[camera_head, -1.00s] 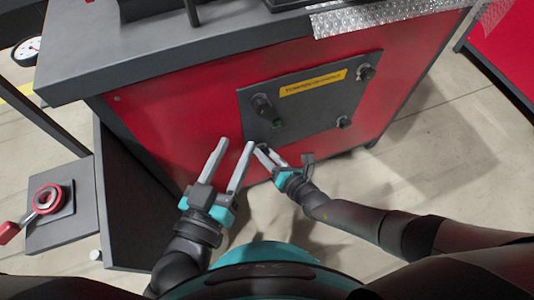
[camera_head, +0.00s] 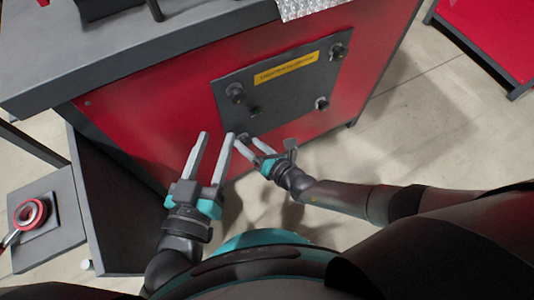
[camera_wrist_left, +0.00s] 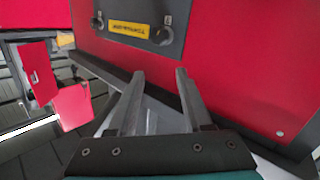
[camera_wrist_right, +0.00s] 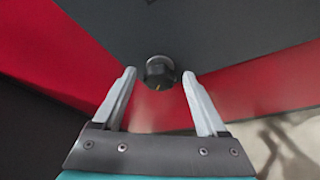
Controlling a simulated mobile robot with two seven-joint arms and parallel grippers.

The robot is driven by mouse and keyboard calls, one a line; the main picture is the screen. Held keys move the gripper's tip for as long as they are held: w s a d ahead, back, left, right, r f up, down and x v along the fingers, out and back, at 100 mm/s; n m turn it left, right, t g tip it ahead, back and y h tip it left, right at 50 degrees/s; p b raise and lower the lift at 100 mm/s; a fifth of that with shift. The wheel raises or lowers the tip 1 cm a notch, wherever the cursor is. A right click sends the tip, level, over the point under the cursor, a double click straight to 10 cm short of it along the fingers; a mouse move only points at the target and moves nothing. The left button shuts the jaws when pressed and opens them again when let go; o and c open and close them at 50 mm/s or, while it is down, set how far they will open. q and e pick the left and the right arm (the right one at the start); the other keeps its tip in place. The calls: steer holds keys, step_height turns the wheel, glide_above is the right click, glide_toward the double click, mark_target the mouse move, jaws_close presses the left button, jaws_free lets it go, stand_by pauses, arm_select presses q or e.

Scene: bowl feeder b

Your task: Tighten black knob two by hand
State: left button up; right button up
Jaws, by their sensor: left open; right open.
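A dark panel (camera_head: 290,92) with a yellow label (camera_head: 287,69) is on the red cabinet front. Black knobs sit at its upper left (camera_head: 235,92), upper right (camera_head: 338,51), lower right (camera_head: 321,103) and lower left (camera_head: 243,137); no number is readable. My right gripper (camera_head: 246,145) is open at the lower-left knob. In the right wrist view this knob (camera_wrist_right: 160,70) lies just beyond and between the open fingertips (camera_wrist_right: 159,76), with gaps on both sides.
The cabinet's grey top (camera_head: 150,50) overhangs the red front (camera_head: 150,125). A smaller fitting (camera_head: 254,111) sits on the panel between the left knobs. A red ring handle on a plate (camera_head: 30,214) stands at the left. Floor (camera_head: 425,125) is clear at the right.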

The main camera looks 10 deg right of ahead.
steer(key=shift+s+d+r, duration=0.1)
steer(key=shift+s+d, duration=0.05)
steer(key=shift+s, duration=0.1)
steer(key=shift+p+v, duration=0.6)
steer(key=shift+v, duration=0.45)
arm_select(q)
steer(key=s+a+f+g+y+p, duration=0.2)
steer(key=a+f+g+y+p, duration=0.1)
steer(key=a+g, duration=0.5)
steer(key=shift+s+a+m+g+y+p, duration=0.15)
steer(key=shift+a+m+g+y+p, duration=0.3)
steer(key=shift+y, duration=0.45)
arm_select(e)
steer(key=v, duration=1.2)
steer(key=shift+s, duration=0.2)
